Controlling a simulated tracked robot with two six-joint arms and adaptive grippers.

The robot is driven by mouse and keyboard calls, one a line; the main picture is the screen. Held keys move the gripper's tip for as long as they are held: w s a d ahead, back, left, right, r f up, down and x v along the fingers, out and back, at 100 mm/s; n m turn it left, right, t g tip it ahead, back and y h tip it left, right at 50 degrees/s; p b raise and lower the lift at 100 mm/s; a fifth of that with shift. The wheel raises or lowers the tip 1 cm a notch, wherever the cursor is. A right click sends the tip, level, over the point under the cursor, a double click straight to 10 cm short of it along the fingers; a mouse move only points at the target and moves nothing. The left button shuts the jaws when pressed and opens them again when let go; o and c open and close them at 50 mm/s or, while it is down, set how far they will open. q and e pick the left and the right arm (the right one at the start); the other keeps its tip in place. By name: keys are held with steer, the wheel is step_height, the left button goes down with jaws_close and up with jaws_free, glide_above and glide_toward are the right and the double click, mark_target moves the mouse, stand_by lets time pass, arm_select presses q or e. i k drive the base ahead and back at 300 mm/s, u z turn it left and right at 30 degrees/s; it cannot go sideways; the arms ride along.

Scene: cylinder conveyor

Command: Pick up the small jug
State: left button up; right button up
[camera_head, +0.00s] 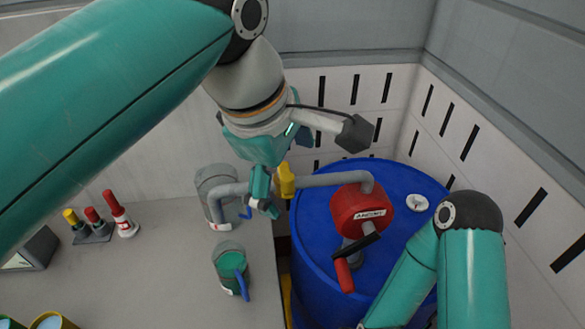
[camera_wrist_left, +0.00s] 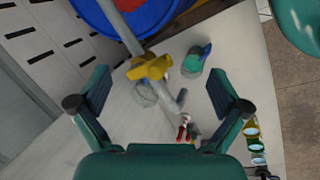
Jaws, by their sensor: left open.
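Two clear jugs stand on the grey table. One jug with green liquid and a blue handle (camera_head: 230,266) is nearer the front and looks the smaller; it also shows in the left wrist view (camera_wrist_left: 193,62). The other clear jug (camera_head: 213,188) stands behind it, under the pump's spout; the left wrist view shows it partly hidden below the yellow valve (camera_wrist_left: 144,94). My left gripper (camera_head: 263,194) is open and empty above the table's right edge, pointing down beside the pipe. Its two fingers (camera_wrist_left: 160,84) show wide apart in the wrist view. My right gripper is out of view.
A blue drum (camera_head: 309,245) with a red pump (camera_head: 350,205) stands right of the table. Its grey pipe (camera_head: 320,180) with a yellow valve (camera_head: 286,181) runs close to my left gripper. Red and yellow-capped bottles (camera_head: 118,212) stand at the left. Bare table lies left of the jugs.

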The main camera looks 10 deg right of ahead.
mark_target(229, 258)
steer(key=k, duration=1)
